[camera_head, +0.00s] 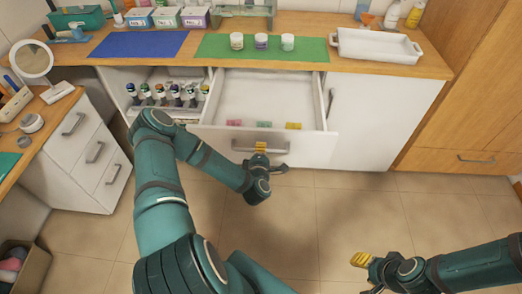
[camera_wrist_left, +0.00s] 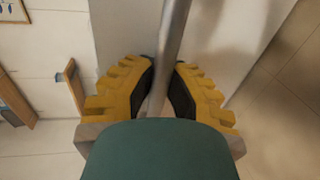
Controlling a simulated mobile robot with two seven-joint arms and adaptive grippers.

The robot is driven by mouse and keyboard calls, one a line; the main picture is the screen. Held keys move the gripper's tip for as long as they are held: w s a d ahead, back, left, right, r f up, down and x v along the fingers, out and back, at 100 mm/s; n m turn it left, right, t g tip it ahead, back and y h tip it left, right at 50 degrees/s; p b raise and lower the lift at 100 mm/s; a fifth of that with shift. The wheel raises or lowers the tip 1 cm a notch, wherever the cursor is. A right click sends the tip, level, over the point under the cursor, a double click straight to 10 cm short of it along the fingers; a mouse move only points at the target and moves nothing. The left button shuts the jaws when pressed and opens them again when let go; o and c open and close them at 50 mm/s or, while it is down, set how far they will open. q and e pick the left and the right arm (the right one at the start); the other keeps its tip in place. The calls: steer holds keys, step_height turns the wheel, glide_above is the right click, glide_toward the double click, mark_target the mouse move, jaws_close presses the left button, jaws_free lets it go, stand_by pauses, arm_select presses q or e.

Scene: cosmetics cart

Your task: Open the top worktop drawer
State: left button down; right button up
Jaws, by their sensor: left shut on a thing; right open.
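The top worktop drawer (camera_head: 262,100) is pulled out below the worktop, and its white inside shows in the head view. Small pink (camera_head: 234,122), green (camera_head: 264,124) and yellow (camera_head: 293,126) items lie near its front. My left gripper (camera_head: 260,150) is at the drawer front, shut on the grey bar handle (camera_head: 240,150). In the left wrist view the bar handle (camera_wrist_left: 172,40) runs between the yellow fingers of my left gripper (camera_wrist_left: 165,95). My right gripper (camera_head: 366,262) is open and empty, over the floor at lower right, away from the drawer.
On the wooden worktop are a blue mat (camera_head: 138,44), a green mat (camera_head: 215,47) with several jars, and a white tray (camera_head: 378,46). Several bottles stand in the open compartment left of the drawer. A white drawer unit (camera_head: 65,155) stands at left. Tiled floor is free at lower right.

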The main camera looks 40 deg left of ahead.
arm_select(q)
steer(key=c, duration=0.9)
jaws_free()
steer(key=shift+c, duration=0.2)
steer(key=v, duration=1.2)
steer(key=w+d+f+m+h, duration=0.2)
steer(key=w+d+m+h, duration=0.1)
steer(key=d+m+h, duration=0.45)
steer(key=s+d+f+m+g+h, duration=0.1)
steer(key=s+d+m+g+h, duration=0.3)
steer(key=s+d+m+g, duration=0.5)
steer(key=d+m+g, duration=0.2)
steer(key=d+m, duration=0.1)
steer(key=m, duration=0.3)
steer(key=shift+s+d, duration=0.3)
steer(key=shift+d, duration=0.05)
